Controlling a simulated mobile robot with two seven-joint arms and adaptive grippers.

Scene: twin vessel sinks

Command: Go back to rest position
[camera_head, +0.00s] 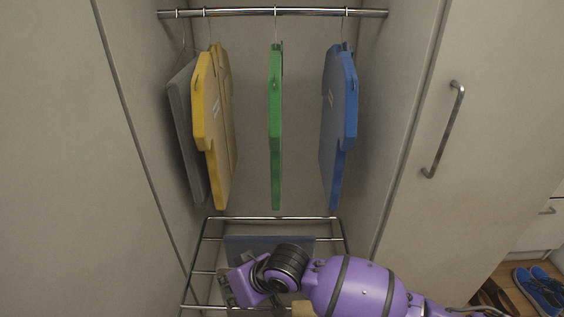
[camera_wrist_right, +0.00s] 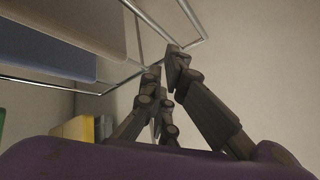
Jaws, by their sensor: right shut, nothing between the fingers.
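My right gripper (camera_head: 229,292) is at the low metal rack inside the wardrobe, at the end of my purple arm that comes in from the lower right. In the wrist view its dark fingers (camera_wrist_right: 165,65) are together with nothing between them, close to a rack bar. In the head view the fingers are mostly hidden by the wrist. My left gripper is not in view.
Above, a metal rail (camera_head: 275,12) carries grey (camera_head: 186,130), yellow (camera_head: 205,120), green (camera_head: 276,125) and blue garments (camera_head: 340,110). A blue-grey cloth (camera_head: 240,243) hangs on the rack (camera_head: 275,218). A door with a handle (camera_head: 443,130) and blue shoes (camera_head: 540,292) are at right.

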